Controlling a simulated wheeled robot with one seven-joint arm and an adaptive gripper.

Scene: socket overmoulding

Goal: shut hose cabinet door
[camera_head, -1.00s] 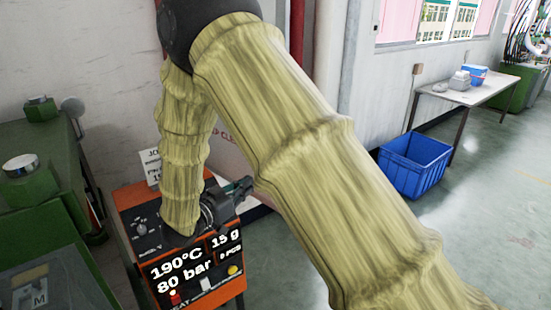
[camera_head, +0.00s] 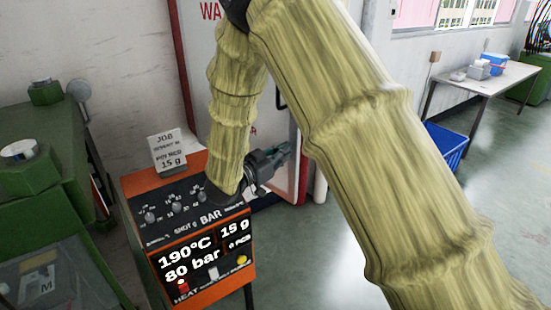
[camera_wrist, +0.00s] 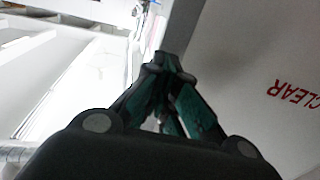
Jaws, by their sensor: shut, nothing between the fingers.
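The hose cabinet's white door (camera_head: 281,125) has red edging and red lettering, and stands behind my arm in the head view. A dark handle (camera_head: 279,96) shows near its right side. My arm hides much of the door, and I cannot tell how far open it is. My gripper (camera_head: 284,150) is shut and empty, in front of the door's lower right part. In the wrist view the shut fingertips (camera_wrist: 161,62) lie by the edge of a pale panel (camera_wrist: 245,60) marked "CLEAR". I cannot tell whether they touch it.
An orange control unit (camera_head: 138,188) with a job card stands below my gripper. Green machinery (camera_head: 55,125) is at the left. A blue crate (camera_head: 447,145) and a white table (camera_head: 505,72) are at the right. Open floor lies right of the cabinet.

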